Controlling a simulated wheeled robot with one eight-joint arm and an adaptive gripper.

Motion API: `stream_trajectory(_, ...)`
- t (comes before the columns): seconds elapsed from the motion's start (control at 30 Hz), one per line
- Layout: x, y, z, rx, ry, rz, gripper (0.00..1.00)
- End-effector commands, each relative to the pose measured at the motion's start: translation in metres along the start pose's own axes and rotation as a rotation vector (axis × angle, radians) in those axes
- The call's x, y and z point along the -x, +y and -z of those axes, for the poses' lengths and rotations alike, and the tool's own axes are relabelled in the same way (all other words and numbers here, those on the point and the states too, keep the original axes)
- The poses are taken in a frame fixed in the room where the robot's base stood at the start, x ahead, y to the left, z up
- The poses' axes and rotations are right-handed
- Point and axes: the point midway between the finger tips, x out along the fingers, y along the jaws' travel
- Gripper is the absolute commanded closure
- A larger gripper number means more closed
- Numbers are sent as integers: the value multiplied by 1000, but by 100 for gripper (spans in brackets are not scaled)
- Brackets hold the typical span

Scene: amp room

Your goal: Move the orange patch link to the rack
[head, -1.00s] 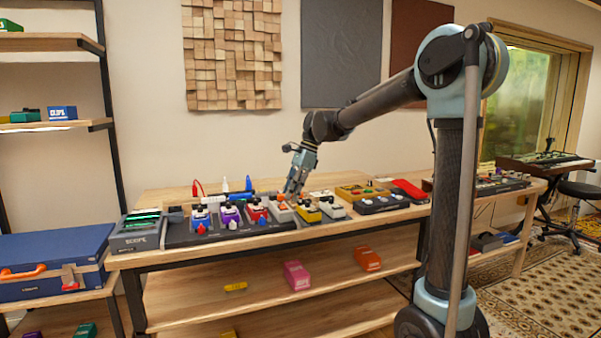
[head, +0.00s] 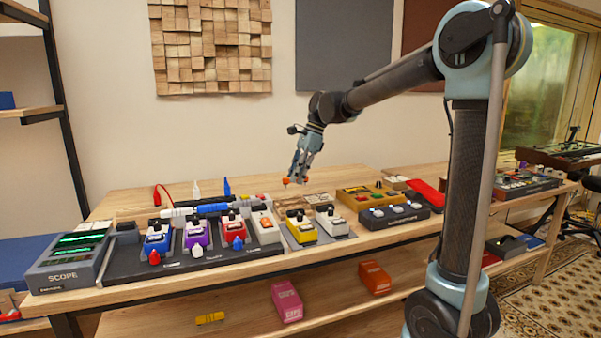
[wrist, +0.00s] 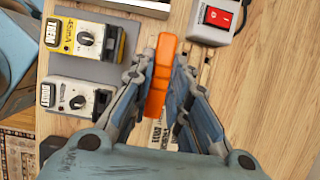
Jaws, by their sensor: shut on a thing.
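The orange patch link (wrist: 160,75) is a slim orange bar, held between the fingers of my gripper (wrist: 163,88) in the wrist view. In the head view my gripper (head: 299,179) hangs above the bench behind the pedals, and the link shows as a small orange piece (head: 287,181) at its tips, clear of the bench top. A low pale wooden piece with slots (head: 292,203) lies below the gripper and may be the rack. In the wrist view its slotted part (wrist: 205,72) shows just right of the link, partly hidden by the fingers.
A yellow pedal (head: 302,229) and a white pedal (head: 331,220) stand in front of the slotted piece. A grey box with a red switch (wrist: 217,17) is close to the link in the wrist view. A brown box (head: 366,197) stands to the right. Bare bench lies behind.

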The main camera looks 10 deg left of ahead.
Motion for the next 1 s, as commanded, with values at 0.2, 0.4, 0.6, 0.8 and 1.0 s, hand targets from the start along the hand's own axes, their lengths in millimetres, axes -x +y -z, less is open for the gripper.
stream_trajectory(0.2,-6,0,-1,3,0,-1,100)
stream_trajectory(0.4,-19,0,5,3,0,-1,100)
stream_trajectory(0.6,-34,0,13,1,0,0,100)
stream_trajectory(0.8,-47,0,21,-2,0,0,100)
stream_trajectory(1.0,-58,0,26,-3,0,1,100)
